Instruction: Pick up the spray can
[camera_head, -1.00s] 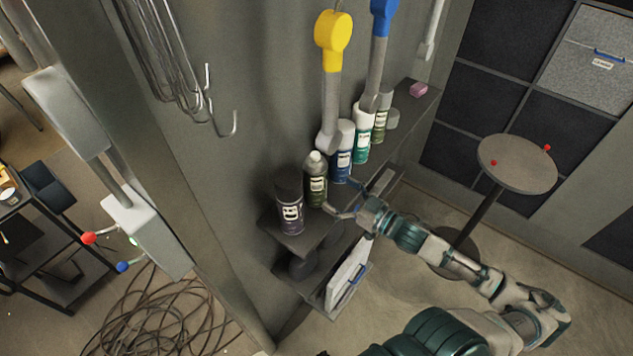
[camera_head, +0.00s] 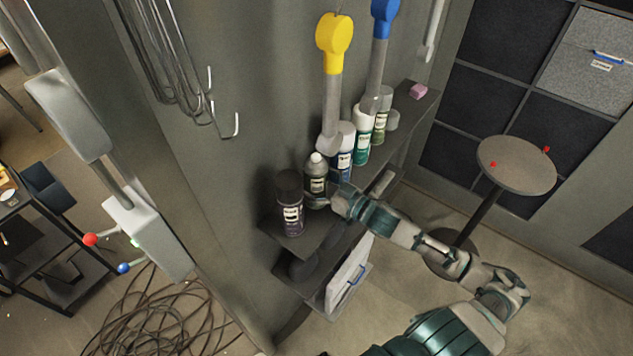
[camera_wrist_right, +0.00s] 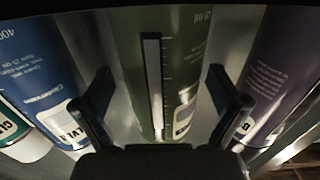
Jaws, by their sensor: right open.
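A dark green spray can (camera_head: 316,176) with a pale top stands upright on the narrow wall shelf. It fills the middle of the right wrist view (camera_wrist_right: 190,60), between the two fingers. My right gripper (camera_head: 326,200) is at the can's lower part; in the wrist view the open fingers (camera_wrist_right: 162,95) lie to either side of it. I cannot tell whether they touch it. A dark purple can (camera_head: 291,205) stands just left of it, and a blue can (camera_head: 343,150) just right. My left gripper is not in view.
The shelf (camera_head: 393,140) also holds a teal can (camera_head: 362,140), another green can (camera_head: 381,115) and a pink block (camera_head: 418,91). A yellow-headed tool (camera_head: 334,42) hangs above. A round stool (camera_head: 517,165) stands at right.

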